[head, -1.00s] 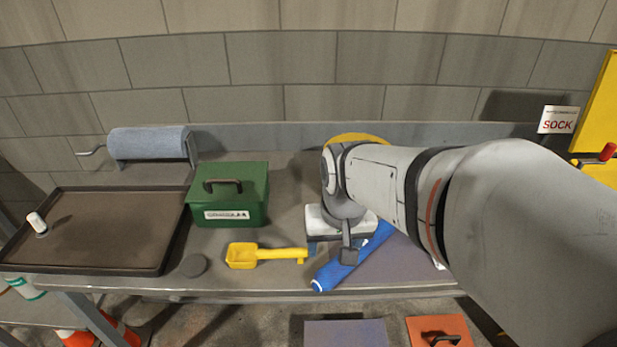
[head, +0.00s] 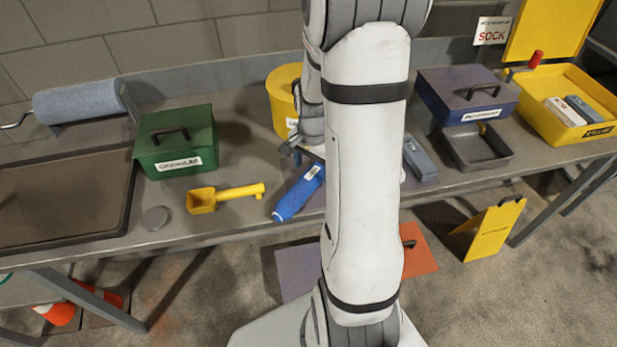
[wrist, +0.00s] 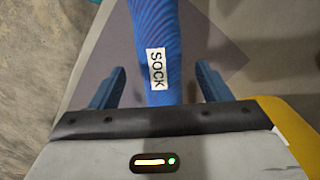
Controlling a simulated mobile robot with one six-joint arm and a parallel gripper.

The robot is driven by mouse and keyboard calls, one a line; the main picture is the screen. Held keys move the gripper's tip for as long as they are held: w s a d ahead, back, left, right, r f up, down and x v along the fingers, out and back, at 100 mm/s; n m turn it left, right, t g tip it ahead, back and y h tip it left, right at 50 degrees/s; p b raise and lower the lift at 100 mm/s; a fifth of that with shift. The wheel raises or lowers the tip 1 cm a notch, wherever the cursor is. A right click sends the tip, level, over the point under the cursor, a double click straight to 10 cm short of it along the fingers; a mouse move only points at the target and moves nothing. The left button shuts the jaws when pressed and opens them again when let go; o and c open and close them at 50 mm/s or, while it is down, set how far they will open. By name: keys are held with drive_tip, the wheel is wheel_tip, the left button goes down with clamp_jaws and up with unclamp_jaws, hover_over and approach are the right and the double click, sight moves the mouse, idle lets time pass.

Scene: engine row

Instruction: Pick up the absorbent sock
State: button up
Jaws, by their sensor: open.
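The absorbent sock is a blue roll (head: 294,199) lying slanted on the grey bench, its near end close to the front edge. A white label shows near its far end. In the head view my gripper (head: 291,149) is at that far end, partly hidden by my own arm. In the wrist view the blue sock (wrist: 157,25) with its SOCK label runs between the two open blue fingers of my gripper (wrist: 161,67). Gaps show on both sides, so neither finger appears to touch it. Its part under the gripper body is hidden.
A yellow scoop (head: 240,191) and a green box (head: 176,142) stand left of the sock. A yellow round container (head: 283,101) is behind it. A grey-blue block (head: 420,160), a blue box (head: 468,94) and a yellow tray (head: 549,147) are to the right.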

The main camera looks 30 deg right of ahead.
sight(312, 172)
wheel_tip(312, 172, down, 4)
drive_tip(key=shift+a+f, duration=0.1)
drive_tip(key=shift+c, duration=0.2)
drive_tip(key=c, duration=1.1)
